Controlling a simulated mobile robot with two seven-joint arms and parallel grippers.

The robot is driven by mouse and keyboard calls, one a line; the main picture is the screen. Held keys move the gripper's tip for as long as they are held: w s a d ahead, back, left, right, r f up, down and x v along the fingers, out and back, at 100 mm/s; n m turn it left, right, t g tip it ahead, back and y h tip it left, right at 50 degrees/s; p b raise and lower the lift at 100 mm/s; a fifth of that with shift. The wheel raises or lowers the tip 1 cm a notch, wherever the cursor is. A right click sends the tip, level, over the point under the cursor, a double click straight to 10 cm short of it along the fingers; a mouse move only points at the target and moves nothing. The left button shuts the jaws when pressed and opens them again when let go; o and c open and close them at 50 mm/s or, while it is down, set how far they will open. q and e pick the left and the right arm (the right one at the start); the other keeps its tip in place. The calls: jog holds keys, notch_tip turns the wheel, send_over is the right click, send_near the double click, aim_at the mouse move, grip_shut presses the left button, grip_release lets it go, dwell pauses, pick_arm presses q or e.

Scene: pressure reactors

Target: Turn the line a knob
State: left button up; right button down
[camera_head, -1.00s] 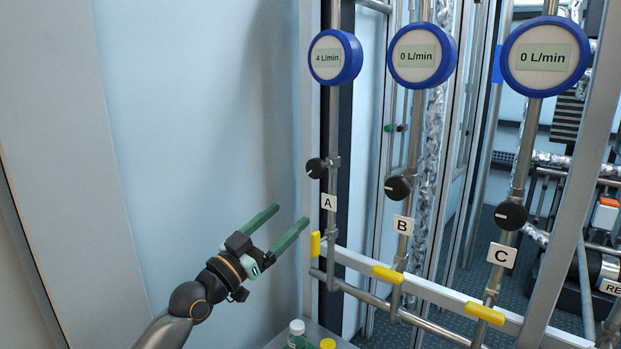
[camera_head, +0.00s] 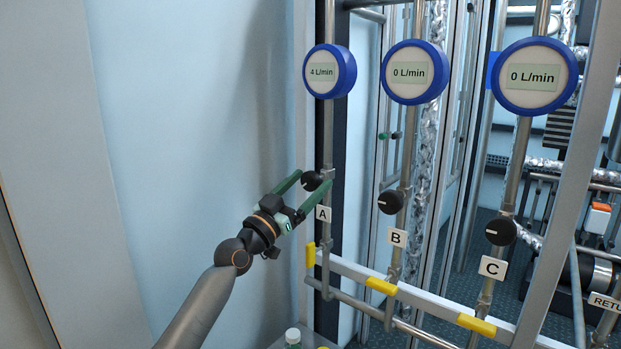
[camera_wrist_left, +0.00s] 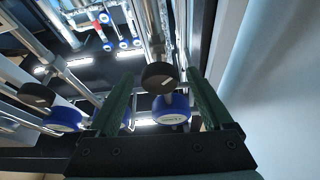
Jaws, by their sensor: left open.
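The line A knob (camera_head: 311,181) is black and round, on the leftmost pipe just above the label A (camera_head: 323,213). My left gripper (camera_head: 314,178) is open, with its green fingers reaching to either side of this knob. In the left wrist view, the black knob (camera_wrist_left: 160,77) shows between the two green fingers (camera_wrist_left: 160,95), near their tips. I cannot tell whether the fingers touch it. The line A meter (camera_head: 322,72) above reads 4 L/min. My right gripper is not in view.
Line B has a knob (camera_head: 390,201) and a meter (camera_head: 408,72) reading 0 L/min. Line C has a knob (camera_head: 501,231) and a meter (camera_head: 532,77) also reading 0 L/min. A white rail (camera_head: 345,271) with yellow handles runs below. The blue wall (camera_head: 200,130) is at left.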

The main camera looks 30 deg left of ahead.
pick_arm(q)
jog(key=shift+w+r, duration=0.25)
jog(key=shift+w, duration=0.35)
grip_shut()
dwell(0.4)
